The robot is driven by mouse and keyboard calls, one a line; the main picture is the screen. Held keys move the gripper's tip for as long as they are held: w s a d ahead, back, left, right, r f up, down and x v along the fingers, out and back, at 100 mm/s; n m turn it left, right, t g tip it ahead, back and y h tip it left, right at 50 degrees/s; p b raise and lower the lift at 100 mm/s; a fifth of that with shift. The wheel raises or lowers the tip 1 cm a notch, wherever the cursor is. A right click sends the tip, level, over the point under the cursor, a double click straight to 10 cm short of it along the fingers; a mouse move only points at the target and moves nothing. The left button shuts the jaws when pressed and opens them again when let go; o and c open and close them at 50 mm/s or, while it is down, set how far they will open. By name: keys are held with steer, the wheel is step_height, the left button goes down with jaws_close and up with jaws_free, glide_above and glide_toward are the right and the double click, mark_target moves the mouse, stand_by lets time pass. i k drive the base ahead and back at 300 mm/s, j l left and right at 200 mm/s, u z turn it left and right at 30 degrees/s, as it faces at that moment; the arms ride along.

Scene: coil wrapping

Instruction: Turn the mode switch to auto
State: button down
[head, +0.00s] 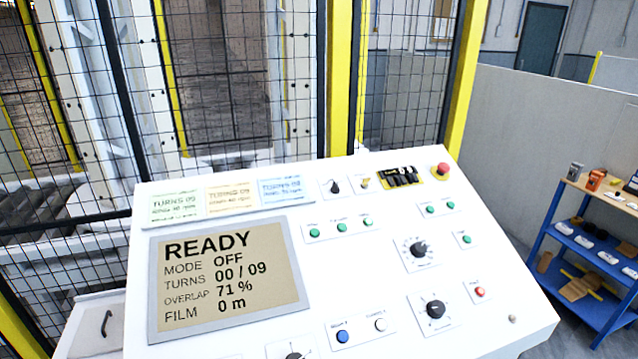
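In the head view a white sloped control panel (370,300) fills the lower middle. Its screen (230,277) reads READY, MODE OFF, TURNS 00 / 09, OVERLAP 71 %, FILM 0 m. A small black rotary switch (334,187) sits near the top edge. Black knobs with dial marks are at the right (418,250) and lower right (435,309). Another black knob (295,356) is cut off by the bottom edge. The labels are too small to read, so I cannot tell which one is the mode switch. My gripper is not in view.
A red mushroom button (443,168) is at the panel's top right corner. Green buttons (342,228), a blue button (343,336) and a red button (480,292) are also on the panel. A mesh fence (240,90) stands behind. A blue shelf (590,262) stands right.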

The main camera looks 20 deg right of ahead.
mark_target(335, 189)
steer(key=l+u, duration=0.75)
steer(key=u, duration=0.15)
